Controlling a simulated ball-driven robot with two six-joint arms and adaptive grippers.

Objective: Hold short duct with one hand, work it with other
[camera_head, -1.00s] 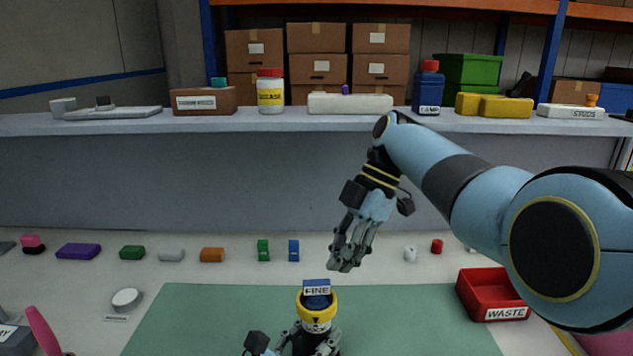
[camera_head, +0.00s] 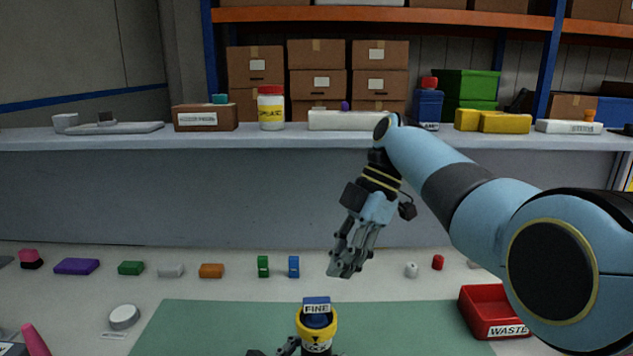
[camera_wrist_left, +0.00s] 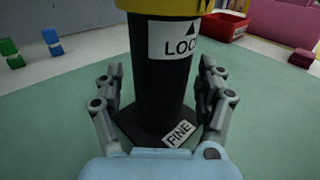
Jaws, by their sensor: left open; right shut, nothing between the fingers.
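The short duct (camera_wrist_left: 157,75) is a black upright cylinder in the left wrist view, on a dark base with a FINE label. It has a yellow collar and a white LOCK label. In the head view its yellow collar (camera_head: 316,328) shows at the bottom, with a blue FINE-labelled top. My left gripper (camera_wrist_left: 160,88) is open, with one finger on each side of the cylinder and a gap showing at both sides. In the head view it is mostly cut off. My right gripper (camera_head: 340,268) is shut and empty, in the air above and beyond the duct.
The green mat (camera_head: 220,325) around the duct is mostly clear. A red WASTE bin (camera_head: 490,312) stands at its right edge. Small coloured blocks (camera_head: 211,271) line the bench behind. A grey shelf (camera_head: 270,143) with bottles and boxes crosses behind them.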

